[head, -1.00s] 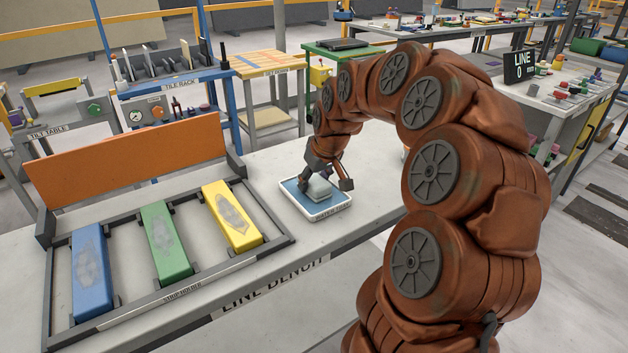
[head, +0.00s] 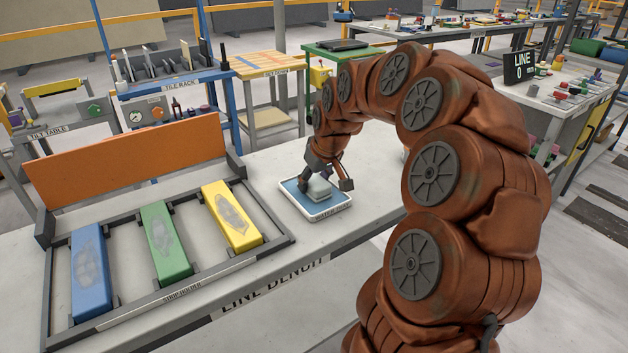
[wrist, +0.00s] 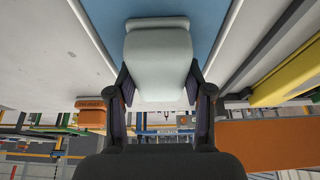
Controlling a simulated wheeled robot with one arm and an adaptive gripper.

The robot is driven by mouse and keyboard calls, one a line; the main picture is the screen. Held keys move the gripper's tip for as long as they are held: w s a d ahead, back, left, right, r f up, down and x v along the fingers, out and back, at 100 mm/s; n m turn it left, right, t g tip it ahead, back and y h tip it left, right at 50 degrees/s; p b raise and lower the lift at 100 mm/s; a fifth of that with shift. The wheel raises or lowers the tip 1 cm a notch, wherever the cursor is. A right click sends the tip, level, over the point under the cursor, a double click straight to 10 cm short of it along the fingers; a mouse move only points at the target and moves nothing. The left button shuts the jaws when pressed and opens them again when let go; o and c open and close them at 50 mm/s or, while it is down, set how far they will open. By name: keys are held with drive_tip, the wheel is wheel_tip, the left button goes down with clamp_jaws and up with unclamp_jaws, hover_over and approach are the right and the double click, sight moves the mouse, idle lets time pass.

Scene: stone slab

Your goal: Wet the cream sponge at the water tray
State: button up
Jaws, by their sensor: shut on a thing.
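The water tray (head: 335,209) is a shallow white-rimmed tray with a blue inside on the bench. A pale, whitish block, the sponge (head: 320,189), is in the tray. My gripper (head: 329,184) points down over the tray with its fingers at the sponge's sides. In the wrist view the gripper (wrist: 160,100) is shut on the pale sponge (wrist: 160,65), a finger on each side. The blue tray floor (wrist: 205,22) lies just beyond it. I cannot tell how wet the sponge is.
A strip holder (head: 271,246) left of the tray holds blue (head: 90,270), green (head: 163,240) and yellow (head: 231,217) strips with grey patches. An orange board (head: 125,165) stands behind them. Bare bench top (head: 275,160) lies behind the tray.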

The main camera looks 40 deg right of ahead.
sight(314, 178)
drive_tip(key=shift+r+p, duration=1)
drive_tip(key=shift+r, duration=2.5)
